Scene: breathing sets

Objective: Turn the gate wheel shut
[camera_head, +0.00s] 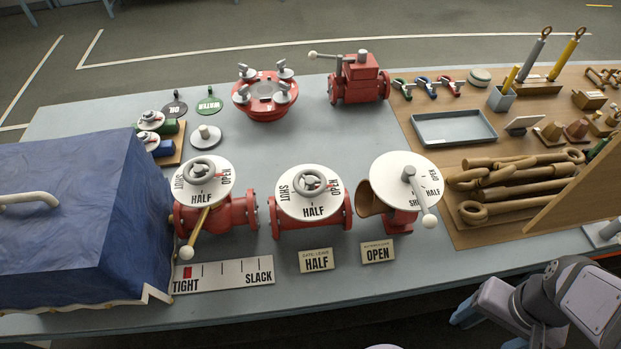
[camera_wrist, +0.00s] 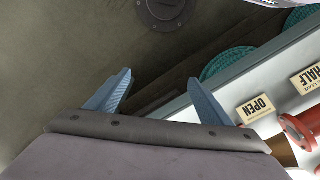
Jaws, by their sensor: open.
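A grey handwheel (camera_head: 314,181) sits on a white dial marked SHUT, HALF and OPEN, above a red valve body (camera_head: 311,222) in mid-table. The small card (camera_head: 316,260) in front of it reads HALF, with smaller print above. A second grey handwheel (camera_head: 202,168) sits on a similar dial (camera_head: 190,190) to the left, over a red valve with a pale-knobbed brass lever. Which setting either wheel points to is too small to tell. My gripper (camera_wrist: 160,97) is open and empty, its blue fingers apart over the floor beyond the table's front edge, away from both wheels.
A third dial (camera_head: 390,178) with a white-knobbed lever stands right of the wheels, behind an OPEN card (camera_head: 378,252). A TIGHT–SLACK scale (camera_head: 225,275) and a blue covered box (camera_head: 75,210) are at left. Curved brown pipes (camera_head: 510,180) lie on the right board.

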